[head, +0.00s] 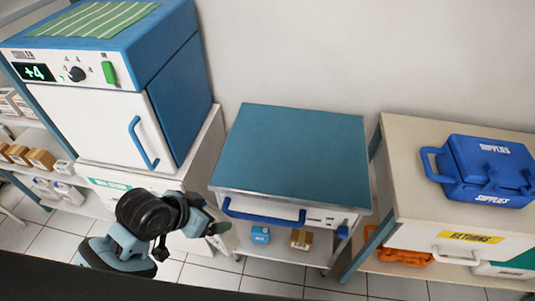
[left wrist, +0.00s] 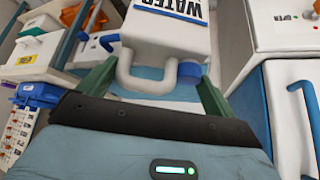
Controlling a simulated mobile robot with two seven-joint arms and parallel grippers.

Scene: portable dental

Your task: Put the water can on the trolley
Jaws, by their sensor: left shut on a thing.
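The water can (left wrist: 168,40) shows in the left wrist view as a white body with a "WATER" label, a pale handle (left wrist: 125,68) and a blue cap (left wrist: 190,73). My left gripper (left wrist: 155,82) is shut on the can at its handle, with green fingers on either side. In the head view my left gripper (head: 214,224) is low at the left front of the trolley; the can is mostly hidden there. The trolley has a clear teal top (head: 295,145), a blue front handle (head: 262,214) and a lower shelf. My right gripper is not in view.
A blue-and-white cabinet (head: 180,60) with a "+4" display stands left of the trolley. At right a beige counter (head: 405,150) carries a blue supplies case (head: 490,172). Small blue (head: 260,234) and brown (head: 301,239) boxes are on the trolley's lower shelf.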

